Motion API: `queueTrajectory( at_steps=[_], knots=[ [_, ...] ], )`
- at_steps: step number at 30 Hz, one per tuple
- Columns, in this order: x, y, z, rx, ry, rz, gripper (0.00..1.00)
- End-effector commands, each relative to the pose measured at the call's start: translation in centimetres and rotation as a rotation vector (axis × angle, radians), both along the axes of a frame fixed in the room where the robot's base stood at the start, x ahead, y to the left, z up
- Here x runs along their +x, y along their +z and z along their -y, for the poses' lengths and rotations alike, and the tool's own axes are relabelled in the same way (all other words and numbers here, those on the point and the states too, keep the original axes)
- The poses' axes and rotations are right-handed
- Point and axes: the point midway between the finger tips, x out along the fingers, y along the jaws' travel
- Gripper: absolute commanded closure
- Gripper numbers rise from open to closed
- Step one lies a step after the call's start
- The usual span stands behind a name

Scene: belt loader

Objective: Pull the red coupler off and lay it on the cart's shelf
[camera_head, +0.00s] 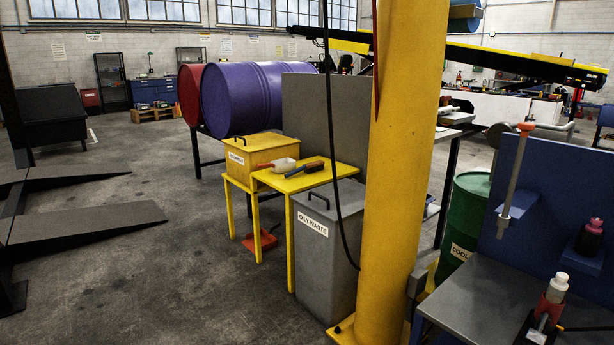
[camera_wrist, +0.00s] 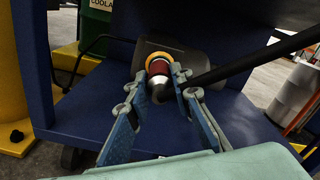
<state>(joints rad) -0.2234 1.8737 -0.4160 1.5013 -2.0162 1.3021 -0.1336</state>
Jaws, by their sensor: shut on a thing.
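The cart's blue shelf (camera_wrist: 90,105) spreads below and to the left. In the head view, the blue cart with a grey top (camera_head: 480,300) stands at the lower right. My gripper is not clearly visible there.
A dark rod or hose (camera_wrist: 255,65) runs from beside my right fingertip to the upper right. A red and white item (camera_head: 550,300) stands near the cart's front edge. A yellow column (camera_head: 402,150) and green coolant drum (camera_head: 466,225) stand left of the cart.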

Motion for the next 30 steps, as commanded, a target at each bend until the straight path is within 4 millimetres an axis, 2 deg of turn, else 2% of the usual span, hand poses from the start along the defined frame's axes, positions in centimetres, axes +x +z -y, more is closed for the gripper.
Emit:
queueTrajectory(
  at_steps=[30],
  knots=[
    [-0.78, 0.00, -0.92, 0.000, 0.000, 0.000, 1.00]
  ],
)
